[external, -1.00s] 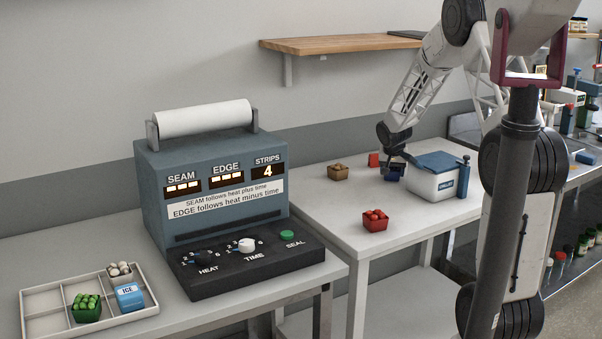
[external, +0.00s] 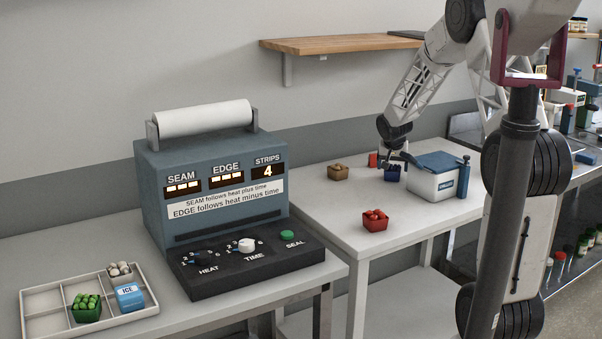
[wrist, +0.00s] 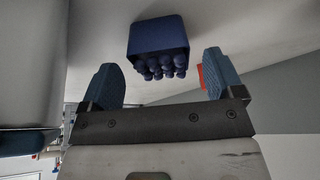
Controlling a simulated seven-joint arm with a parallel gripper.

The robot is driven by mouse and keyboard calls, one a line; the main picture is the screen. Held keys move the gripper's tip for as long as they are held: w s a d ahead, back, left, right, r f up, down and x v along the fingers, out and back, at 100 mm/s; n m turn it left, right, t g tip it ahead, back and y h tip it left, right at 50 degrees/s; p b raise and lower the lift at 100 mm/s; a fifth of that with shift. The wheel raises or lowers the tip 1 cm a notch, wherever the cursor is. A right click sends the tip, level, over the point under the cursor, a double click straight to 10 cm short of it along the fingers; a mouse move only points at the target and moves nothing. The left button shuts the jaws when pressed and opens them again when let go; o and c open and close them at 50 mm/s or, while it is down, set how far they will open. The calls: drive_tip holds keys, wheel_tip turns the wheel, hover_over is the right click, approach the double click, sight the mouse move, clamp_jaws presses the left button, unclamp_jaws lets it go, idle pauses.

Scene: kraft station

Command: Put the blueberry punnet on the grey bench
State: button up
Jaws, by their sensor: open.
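The blueberry punnet (external: 393,174), a small dark blue box, stands on the pale grey bench (external: 325,215) on the right, beside a white cooler. In the wrist view the blueberry punnet (wrist: 158,37) shows its dark blue berries, and it lies beyond the fingertips, between their lines. My gripper (external: 394,160) is just above the punnet in the external view. In the wrist view my gripper (wrist: 163,72) has its two blue fingers wide apart with nothing between them.
The white cooler with blue lid (external: 437,177) is close on the right. A red punnet (external: 375,221), a brown punnet (external: 338,172) and a small red object (external: 373,160) stand nearby. The sealing machine (external: 210,190) and a divided tray (external: 45,302) occupy the left bench.

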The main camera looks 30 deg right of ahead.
drive_tip(key=v, duration=0.9)
drive_tip(key=shift+r, duration=0.25)
drive_tip(key=shift+s+a, duration=0.1)
drive_tip(key=shift+s, duration=0.05)
drive_tip(key=s+a+r+n+y, duration=0.1)
drive_tip(key=s+a+r+n, duration=0.1)
drive_tip(key=s+a+r, duration=0.45)
drive_tip(key=s+a+r+n, duration=0.2)
drive_tip(key=s+a+r, duration=0.1)
drive_tip(key=s+a, duration=0.65)
drive_tip(key=s+a+n, duration=0.1)
drive_tip(key=s+a, duration=0.2)
drive_tip(key=s, duration=0.5)
drive_tip(key=s+a+n+y, duration=0.1)
drive_tip(key=s+a, duration=0.3)
drive_tip(key=s, duration=0.4)
drive_tip(key=s+a+f+n+y, duration=0.1)
drive_tip(key=s+a, duration=0.3)
drive_tip(key=s, duration=0.4)
drive_tip(key=shift+s+a+n+g, duration=0.2)
drive_tip(key=shift+a+n+g, duration=0.1)
drive_tip(key=shift+n, duration=0.6)
drive_tip(key=shift+o, duration=0.4)
drive_tip(key=shift+r, duration=0.15)
